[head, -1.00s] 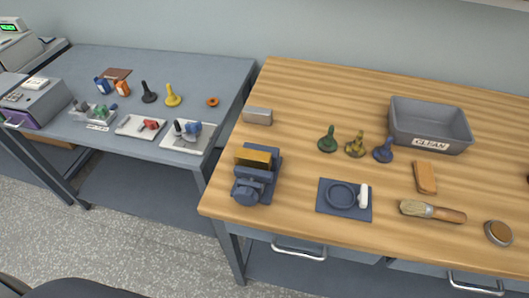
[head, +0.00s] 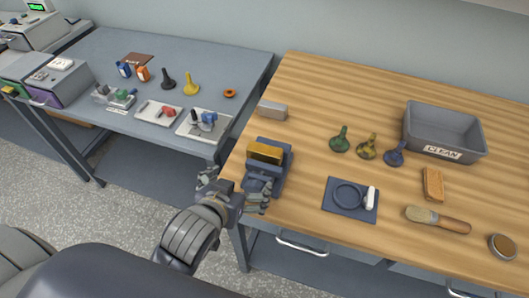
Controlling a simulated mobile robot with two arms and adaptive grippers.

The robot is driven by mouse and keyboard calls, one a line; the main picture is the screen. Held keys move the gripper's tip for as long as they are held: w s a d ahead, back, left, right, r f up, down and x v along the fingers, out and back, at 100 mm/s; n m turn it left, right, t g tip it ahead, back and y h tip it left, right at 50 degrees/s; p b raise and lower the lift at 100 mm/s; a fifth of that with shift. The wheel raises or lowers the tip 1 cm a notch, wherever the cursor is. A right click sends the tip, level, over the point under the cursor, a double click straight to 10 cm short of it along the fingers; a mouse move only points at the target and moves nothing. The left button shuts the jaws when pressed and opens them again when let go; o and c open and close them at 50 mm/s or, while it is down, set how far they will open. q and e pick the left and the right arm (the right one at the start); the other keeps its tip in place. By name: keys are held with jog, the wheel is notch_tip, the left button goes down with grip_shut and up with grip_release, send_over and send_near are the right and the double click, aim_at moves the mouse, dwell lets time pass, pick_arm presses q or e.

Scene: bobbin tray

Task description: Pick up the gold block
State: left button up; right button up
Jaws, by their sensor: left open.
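The gold block (head: 265,152) sits in a dark blue vise-like holder (head: 285,168) near the front left corner of the wooden table. Its top and front face show. My left gripper (head: 234,182) is open, with its fingers spread, in front of the holder at the table's left corner. It is nearer to me than the block and apart from it. One finger overlaps the front of the holder in the picture; I cannot tell whether they touch. My right gripper is not in view.
A grey block (head: 272,110) lies behind the holder. To the right are a blue mat with a ring (head: 342,208), small green, olive and blue funnel-like pieces, a brush (head: 437,219) and a grey CLEAN bin (head: 444,131). A grey bench (head: 190,60) stands left.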

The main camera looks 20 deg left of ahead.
aim_at(264, 150)
pick_arm(q)
jog(key=w+r, duration=0.1)
jog(key=w+d+r+t, duration=0.1)
jog(key=w+r+t, duration=0.1)
jog(key=r, duration=0.1)
jog(key=shift+w+d, duration=0.3)
jog(key=shift+w, duration=0.05)
jog(key=x, duration=0.3)
jog(key=shift+w+f+p, duration=0.15)
jog(key=shift+w+p, duration=0.1)
jog(key=shift+p, duration=0.15)
jog(key=shift+w+f, duration=0.3)
jog(key=shift+w, duration=0.2)
jog(key=shift+w+d+f, duration=0.1)
jog(key=shift+w+f, duration=0.05)
jog(key=shift+w, duration=0.1)
jog(key=p+x, duration=0.1)
jog(key=x, duration=0.3)
jog(key=shift+s+d+f, duration=0.15)
jog(key=shift+w+f, duration=0.2)
jog(key=shift+w, duration=0.1)
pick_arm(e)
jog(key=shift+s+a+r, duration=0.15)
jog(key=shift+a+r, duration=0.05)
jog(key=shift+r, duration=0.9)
pick_arm(q)
jog(key=shift+s, duration=0.1)
